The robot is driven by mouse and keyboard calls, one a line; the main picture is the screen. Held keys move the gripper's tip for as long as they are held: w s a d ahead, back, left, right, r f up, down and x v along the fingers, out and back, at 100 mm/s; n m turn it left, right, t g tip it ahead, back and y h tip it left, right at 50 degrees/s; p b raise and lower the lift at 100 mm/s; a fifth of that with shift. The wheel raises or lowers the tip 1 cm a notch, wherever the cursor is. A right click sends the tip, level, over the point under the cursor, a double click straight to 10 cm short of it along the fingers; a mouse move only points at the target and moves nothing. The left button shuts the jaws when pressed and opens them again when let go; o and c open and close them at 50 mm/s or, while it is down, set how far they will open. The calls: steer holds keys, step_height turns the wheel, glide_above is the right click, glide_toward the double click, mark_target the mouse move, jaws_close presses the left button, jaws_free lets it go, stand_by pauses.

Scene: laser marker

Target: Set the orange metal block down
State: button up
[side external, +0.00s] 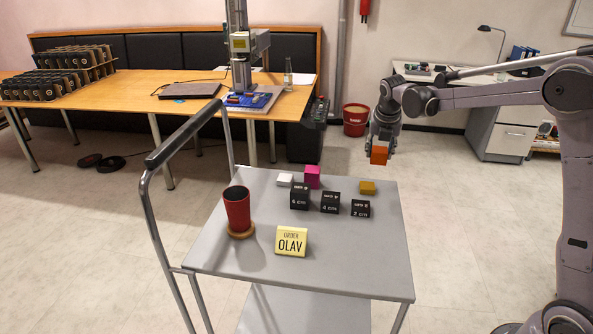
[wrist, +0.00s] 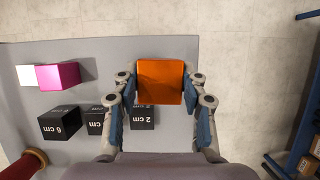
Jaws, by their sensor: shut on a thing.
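The orange metal block (wrist: 160,82) sits between the fingers of my gripper (wrist: 158,92) in the wrist view. My gripper is shut on it. In the side external view the block (side external: 379,155) hangs under my gripper (side external: 382,146), in the air near the cart's far right corner. The grey cart top (side external: 340,262) is below. In the wrist view the block hides part of the cart top and most of what lies under it.
On the cart stand black blocks marked 6 cm (side external: 299,197), 4 cm (side external: 330,203) and 2 cm (side external: 360,209), a magenta block (side external: 312,177), a white block (side external: 285,180), a gold block (side external: 367,187), a red cup (side external: 237,208) and a yellow OLAV sign (side external: 291,241). The front right is clear.

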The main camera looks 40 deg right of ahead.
steer(key=shift+s+d+r, duration=0.25)
steer(key=shift+s, duration=0.05)
steer(key=shift+s+a+r, duration=0.1)
steer(key=shift+s+r, duration=0.1)
steer(key=shift+s, duration=0.05)
steer(key=s+a+n, duration=0.1)
steer(key=s+a, duration=0.1)
steer(key=s, duration=0.1)
steer(key=s+a+r, duration=0.1)
steer(key=s+a, duration=0.2)
steer(key=s+a+r+n, duration=0.1)
steer(key=s+a, duration=0.2)
steer(key=shift+n+t+y, duration=0.3)
steer(key=shift+y, duration=0.1)
steer(key=s+a+f+n, duration=0.2)
steer(key=s+a, duration=0.3)
steer(key=s, duration=0.4)
steer(key=shift+s+a+t+y, duration=0.25)
steer(key=shift+a+t+y, duration=0.05)
steer(key=shift+a, duration=0.1)
steer(key=w+a+f, duration=0.1)
steer(key=a+f, duration=0.1)
steer(key=a, duration=0.1)
steer(key=w+a+f, duration=0.2)
steer(key=a, duration=0.2)
steer(key=w+a+f, duration=0.1)
steer(key=a+f, duration=0.2)
steer(key=shift+w+a, duration=0.3)
steer(key=shift+w, duration=0.05)
steer(key=shift+f, duration=1.95)
